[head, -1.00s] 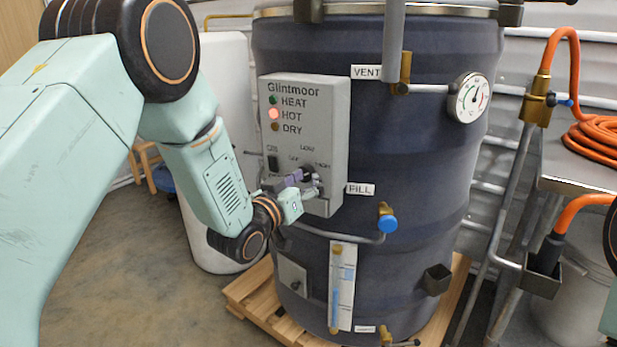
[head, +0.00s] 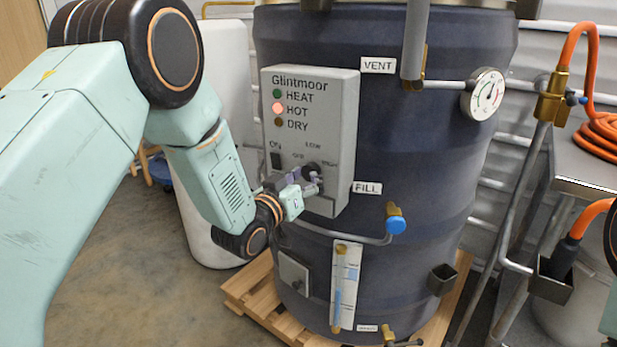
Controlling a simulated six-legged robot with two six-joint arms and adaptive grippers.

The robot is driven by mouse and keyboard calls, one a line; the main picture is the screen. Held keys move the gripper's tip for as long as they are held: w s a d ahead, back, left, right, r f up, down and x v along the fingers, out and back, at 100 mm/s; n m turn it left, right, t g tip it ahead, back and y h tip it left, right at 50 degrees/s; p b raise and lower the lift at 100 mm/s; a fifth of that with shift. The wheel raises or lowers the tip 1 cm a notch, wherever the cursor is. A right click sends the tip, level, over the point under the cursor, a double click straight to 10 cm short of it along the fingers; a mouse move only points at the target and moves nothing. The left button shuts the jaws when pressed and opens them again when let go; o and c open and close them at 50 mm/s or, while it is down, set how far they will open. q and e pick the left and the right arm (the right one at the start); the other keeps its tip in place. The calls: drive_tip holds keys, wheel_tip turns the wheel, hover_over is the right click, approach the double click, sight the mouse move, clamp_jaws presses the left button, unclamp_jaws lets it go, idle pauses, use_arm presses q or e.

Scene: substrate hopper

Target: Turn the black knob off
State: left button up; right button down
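The black knob (head: 310,170) is on the lower right of the grey Glintmoor control box (head: 341,123), among the OFF, LOW and HIGH marks. The box is fixed to the front of a dark blue drum (head: 420,150). My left gripper (head: 314,184) is at the knob, its fingers in front of the knob's lower part. The fingers partly hide the knob, and I cannot tell whether they are closed on it. The HOT light is lit red; HEAT looks green and DRY is dark. My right gripper is not in view; only a bit of that arm shows at the right edge.
A black ON switch (head: 276,160) sits left of the knob. Below are a FILL pipe with a blue-handled valve (head: 396,224) and a sight gauge (head: 345,286). A dial gauge (head: 486,94) and an orange hose (head: 601,138) are at right. The drum stands on a wooden pallet (head: 262,305).

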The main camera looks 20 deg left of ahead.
use_arm(q)
drive_tip(key=shift+s+r, duration=0.25)
drive_tip(key=shift+s, duration=0.05)
drive_tip(key=shift+s+a, duration=0.1)
drive_tip(key=shift+a, duration=0.1)
drive_tip(key=shift+a+f, duration=0.15)
drive_tip(key=shift+a, duration=0.1)
drive_tip(key=shift+s+a+f, duration=0.1)
drive_tip(key=shift+s+f, duration=0.1)
drive_tip(key=d+v, duration=0.1)
drive_tip(key=v, duration=1)
drive_tip(key=shift+s+r, duration=0.2)
drive_tip(key=shift+r, duration=0.1)
drive_tip(key=shift+w, duration=0.1)
